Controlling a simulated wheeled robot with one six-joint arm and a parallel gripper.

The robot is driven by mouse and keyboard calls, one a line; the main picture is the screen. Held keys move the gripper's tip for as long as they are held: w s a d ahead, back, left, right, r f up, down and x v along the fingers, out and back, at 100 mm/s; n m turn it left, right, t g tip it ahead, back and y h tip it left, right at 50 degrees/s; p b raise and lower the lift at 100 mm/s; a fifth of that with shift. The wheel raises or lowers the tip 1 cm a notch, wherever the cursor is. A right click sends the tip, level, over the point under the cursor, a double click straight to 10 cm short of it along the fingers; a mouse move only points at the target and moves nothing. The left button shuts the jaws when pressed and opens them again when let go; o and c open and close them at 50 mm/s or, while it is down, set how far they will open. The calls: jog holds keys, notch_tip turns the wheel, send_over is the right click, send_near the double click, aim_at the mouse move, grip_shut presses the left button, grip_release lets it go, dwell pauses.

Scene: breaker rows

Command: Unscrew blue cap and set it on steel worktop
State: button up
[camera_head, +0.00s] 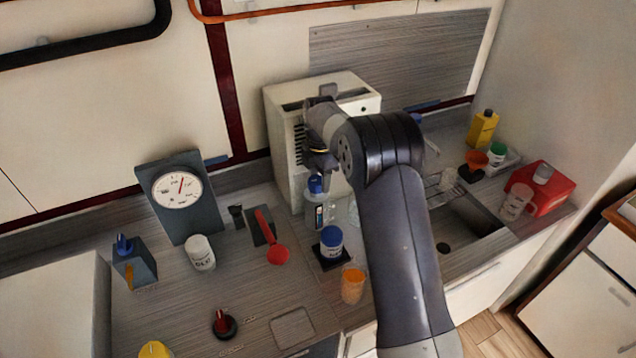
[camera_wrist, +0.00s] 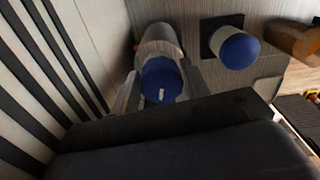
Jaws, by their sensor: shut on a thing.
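My gripper (camera_head: 316,172) points down in front of the cream box with its fingers on either side of a blue cap (camera_head: 315,184). In the wrist view the cap (camera_wrist: 162,82), with a white mark on top, sits between the fingertips of my gripper (camera_wrist: 160,88). A clear and white bottle (camera_head: 319,214) stands right below the cap; its pale body (camera_wrist: 158,38) shows behind the cap in the wrist view. I cannot tell whether the cap is still threaded on. The grey brushed worktop (camera_head: 180,305) spreads around and in front of the bottle.
A blue-lidded jar (camera_head: 331,241) stands on a black mat close to the bottle, and an orange cup (camera_head: 353,285) is nearer. The cream box (camera_head: 290,180) is close behind. The sink (camera_head: 465,225) is right. The worktop's front left has bare patches.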

jog(key=o, duration=0.5)
jog(key=shift+s+a+f, duration=0.1)
jog(key=shift+s+a, duration=0.05)
jog(key=shift+a, duration=0.3)
jog(key=o, duration=0.3)
jog(key=shift+a, duration=0.2)
jog(key=shift+o, duration=0.2)
jog(key=m, duration=0.3)
jog(key=shift+r, duration=0.2)
jog(key=m, duration=0.5)
jog(key=shift+d+m, duration=0.25)
jog(key=shift+m, duration=0.15)
jog(key=m, duration=0.4)
jog(key=shift+w+f, duration=0.2)
jog(key=shift+w, duration=0.15)
jog(key=m, duration=0.5)
jog(key=shift+s+m, duration=0.2)
jog(key=shift+m, duration=0.1)
jog(key=shift+c, duration=0.4)
